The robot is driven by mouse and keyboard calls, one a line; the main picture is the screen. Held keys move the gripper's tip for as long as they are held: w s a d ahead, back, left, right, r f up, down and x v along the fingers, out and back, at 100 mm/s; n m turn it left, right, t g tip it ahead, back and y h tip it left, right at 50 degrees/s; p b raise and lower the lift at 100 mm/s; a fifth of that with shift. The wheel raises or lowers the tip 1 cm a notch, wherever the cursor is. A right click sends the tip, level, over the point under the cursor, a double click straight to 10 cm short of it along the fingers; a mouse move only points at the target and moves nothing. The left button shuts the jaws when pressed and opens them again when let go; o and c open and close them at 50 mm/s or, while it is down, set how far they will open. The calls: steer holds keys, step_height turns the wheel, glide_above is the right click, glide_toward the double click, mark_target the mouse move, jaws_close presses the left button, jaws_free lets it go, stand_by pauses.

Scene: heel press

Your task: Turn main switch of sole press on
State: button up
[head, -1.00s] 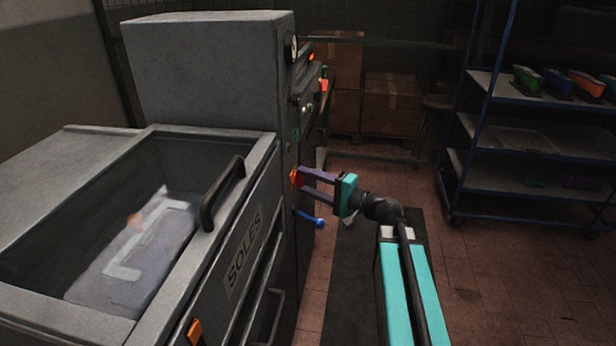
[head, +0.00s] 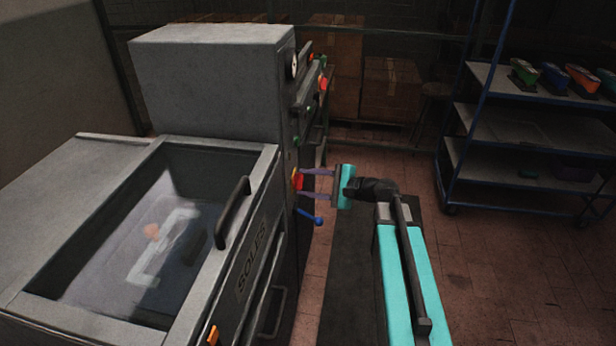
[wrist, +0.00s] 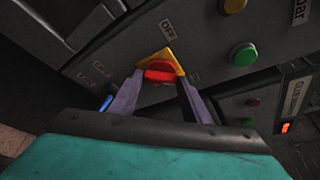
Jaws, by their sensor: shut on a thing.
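The sole press (head: 215,80) is a grey machine on the left, with a drawer-like front marked "SOLES". Its main switch is a red knob on a yellow plate (wrist: 172,57), seen in the wrist view on the dark side panel; it also shows as a red and yellow patch in the head view (head: 298,180). My gripper (wrist: 160,78) is shut on the red knob, one purple finger on each side. In the head view my gripper (head: 304,183) reaches the panel from the right. An "Off" label (wrist: 167,25) is above the plate; another label at left is unclear.
A blue-tipped lever (head: 310,217) sticks out just below the switch. Green (wrist: 243,54) and yellow (wrist: 233,4) buttons sit up and right of it. A shelf cart (head: 530,130) stands at right, cardboard boxes (head: 390,90) behind. Floor right of my arm is free.

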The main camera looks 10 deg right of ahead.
steer(key=shift+m+g+p, duration=0.3)
steer(key=shift+m+p, duration=0.1)
steer(key=shift+p, duration=0.15)
steer(key=o, duration=1.1)
steer(key=b+v, duration=0.3)
steer(key=v, duration=1)
steer(key=shift+s+d+r, duration=0.1)
steer(key=shift+s+d, duration=0.15)
steer(key=shift+d, duration=0.05)
